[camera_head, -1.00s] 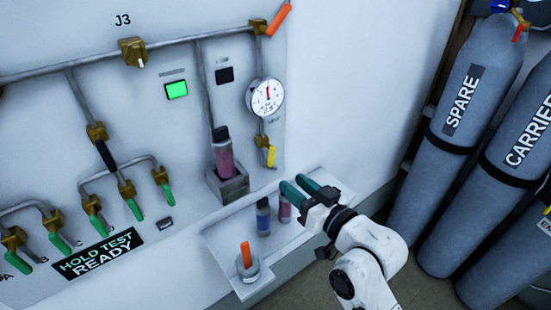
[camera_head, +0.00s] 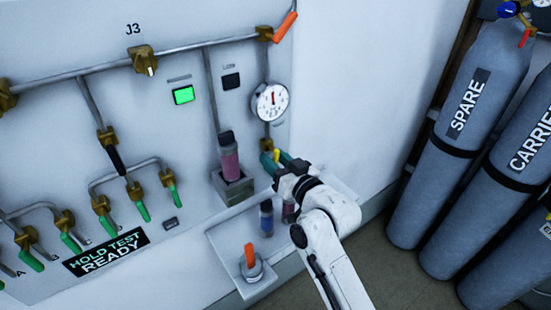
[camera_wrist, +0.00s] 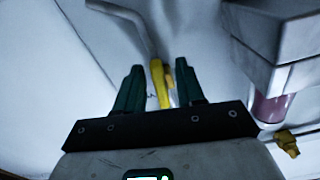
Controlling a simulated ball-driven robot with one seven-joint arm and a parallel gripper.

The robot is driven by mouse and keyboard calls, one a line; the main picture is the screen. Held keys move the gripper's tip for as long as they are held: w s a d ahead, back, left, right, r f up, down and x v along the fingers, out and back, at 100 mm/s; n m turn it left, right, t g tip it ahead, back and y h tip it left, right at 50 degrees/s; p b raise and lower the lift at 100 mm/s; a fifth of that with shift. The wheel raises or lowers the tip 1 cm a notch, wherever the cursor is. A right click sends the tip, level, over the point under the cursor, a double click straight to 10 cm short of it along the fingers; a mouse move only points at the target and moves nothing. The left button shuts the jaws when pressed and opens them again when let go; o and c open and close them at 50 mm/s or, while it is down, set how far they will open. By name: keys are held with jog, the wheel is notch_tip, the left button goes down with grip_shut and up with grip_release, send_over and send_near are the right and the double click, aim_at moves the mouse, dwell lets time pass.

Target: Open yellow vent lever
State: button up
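The yellow vent lever (camera_head: 276,154) hangs below the round pressure gauge on the wall panel, mostly hidden behind my gripper in the head view. In the wrist view the yellow lever (camera_wrist: 158,82) stands between my two green fingers. My gripper (camera_head: 277,162) is at the lever, with one finger on each side of it. In the wrist view my gripper (camera_wrist: 157,80) is open, with a gap visible between each finger and the lever. I cannot tell how deep the lever sits between the fingertips.
The pressure gauge (camera_head: 270,102) is just above my gripper. A holder (camera_head: 234,188) with a pink vial (camera_head: 229,160) is close to the left. Below, a shelf (camera_head: 222,248) carries a blue vial (camera_head: 266,218) and an orange-handled piece (camera_head: 250,255). Grey cylinders (camera_head: 463,150) stand at right.

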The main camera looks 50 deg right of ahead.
grip_shut()
jog(key=shift+d+f+n+b, duration=0.1)
jog(key=shift+n+b, duration=0.45)
jog(key=shift+n, duration=0.05)
jog(key=shift+d+n, duration=0.1)
jog(key=shift+n, duration=0.3)
grip_release()
jog(key=shift+s, duration=0.1)
jog(key=b+v, duration=0.2)
jog(key=v, duration=0.8)
jog(key=shift+s, duration=0.35)
